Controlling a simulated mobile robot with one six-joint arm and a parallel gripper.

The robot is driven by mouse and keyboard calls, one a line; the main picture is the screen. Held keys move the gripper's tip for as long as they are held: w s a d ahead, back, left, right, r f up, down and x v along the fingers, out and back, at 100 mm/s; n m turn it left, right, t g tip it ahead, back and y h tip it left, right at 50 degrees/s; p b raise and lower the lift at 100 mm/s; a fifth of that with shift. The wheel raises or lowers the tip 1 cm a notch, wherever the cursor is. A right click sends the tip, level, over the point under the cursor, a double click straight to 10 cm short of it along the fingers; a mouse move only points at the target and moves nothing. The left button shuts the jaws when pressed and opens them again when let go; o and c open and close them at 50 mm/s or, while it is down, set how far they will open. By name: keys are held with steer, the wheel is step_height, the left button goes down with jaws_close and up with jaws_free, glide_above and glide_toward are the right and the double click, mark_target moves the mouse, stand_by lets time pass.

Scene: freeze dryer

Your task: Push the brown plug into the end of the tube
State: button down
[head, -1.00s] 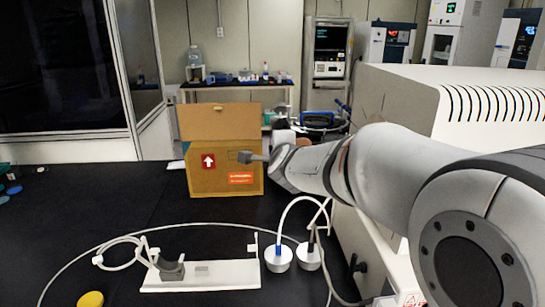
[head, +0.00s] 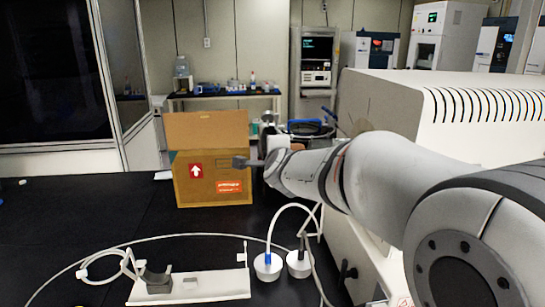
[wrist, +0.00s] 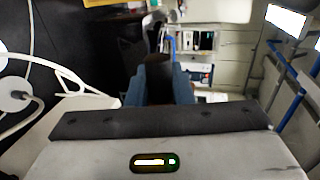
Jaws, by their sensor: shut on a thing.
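The thin white tube (head: 190,236) runs in a wide curve over the black bench, with a loop at the white stand (head: 215,285). A tube end seems to lie near the stand's left side, well below and left of my gripper, but I cannot tell clearly.
Two round white caps (head: 268,267) with tubing stand right of the stand. A large white machine (head: 400,110) fills the right side. The left of the black bench (head: 60,220) is mostly clear.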

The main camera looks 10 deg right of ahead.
steer(key=shift+d, duration=0.1)
stand_by(0.3)
steer(key=shift+d+f+b, duration=0.1)
steer(key=shift+d+b, duration=0.25)
steer(key=shift+b, duration=0.2)
steer(key=shift+d+b, duration=1)
steer(key=shift+d, duration=0.05)
steer(key=shift+d, duration=0.15)
steer(key=shift+d+b, duration=0.45)
steer(key=shift+b, duration=0.3)
steer(key=shift+d+b, duration=1.35)
steer(key=shift+b, duration=0.3)
steer(key=shift+d, duration=0.15)
